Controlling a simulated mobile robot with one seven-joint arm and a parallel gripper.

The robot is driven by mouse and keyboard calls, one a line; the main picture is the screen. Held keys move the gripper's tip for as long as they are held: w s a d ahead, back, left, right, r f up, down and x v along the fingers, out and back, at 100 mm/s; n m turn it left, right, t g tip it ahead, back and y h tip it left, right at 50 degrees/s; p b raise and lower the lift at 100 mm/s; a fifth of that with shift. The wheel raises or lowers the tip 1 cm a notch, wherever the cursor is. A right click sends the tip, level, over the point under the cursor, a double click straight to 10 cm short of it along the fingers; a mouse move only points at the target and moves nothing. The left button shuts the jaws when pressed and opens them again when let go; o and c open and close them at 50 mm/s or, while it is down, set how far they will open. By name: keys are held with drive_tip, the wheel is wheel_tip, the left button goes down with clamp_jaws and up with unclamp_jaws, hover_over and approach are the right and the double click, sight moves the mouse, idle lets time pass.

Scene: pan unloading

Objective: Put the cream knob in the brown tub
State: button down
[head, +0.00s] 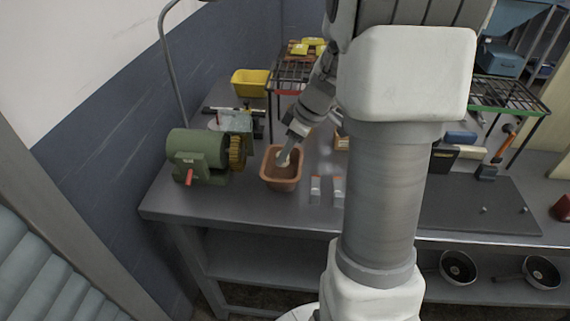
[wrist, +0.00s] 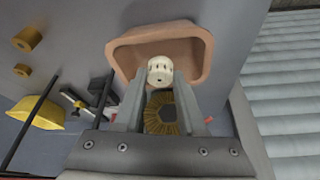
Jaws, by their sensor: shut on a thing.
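The cream knob (wrist: 159,71) is round with small dark marks and sits between the fingertips of my gripper (wrist: 160,80) in the wrist view. In the head view my gripper (head: 289,153) reaches down at the mouth of the brown tub (head: 281,184); the knob (head: 283,160) shows there as a small pale spot. The tub also shows in the wrist view (wrist: 196,40), with the knob overlapping its opening. I cannot tell whether the knob touches the tub's floor. My gripper is shut on the knob.
A green grinder (head: 197,150) with a brass-coloured wheel (head: 237,152) stands just left of the tub. A yellow bin (head: 250,83) and a wire rack (head: 291,77) are behind. Small red-and-grey items (head: 316,188) lie to the right. The bench front left is clear.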

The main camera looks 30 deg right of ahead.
sight(286, 163)
drive_tip(key=shift+f, duration=2.05)
drive_tip(key=shift+f+b, duration=0.25)
drive_tip(key=shift+b, duration=0.3)
drive_tip(key=shift+c, duration=2.4)
unclamp_jaws()
drive_tip(key=shift+r, duration=0.1)
drive_tip(key=shift+r, duration=0.1)
drive_tip(key=shift+r+p, duration=0.15)
drive_tip(key=shift+p, duration=0.25)
drive_tip(key=p+v, duration=0.1)
drive_tip(key=v, duration=1)
drive_tip(key=shift+s+r, duration=0.15)
drive_tip(key=shift+r, duration=0.2)
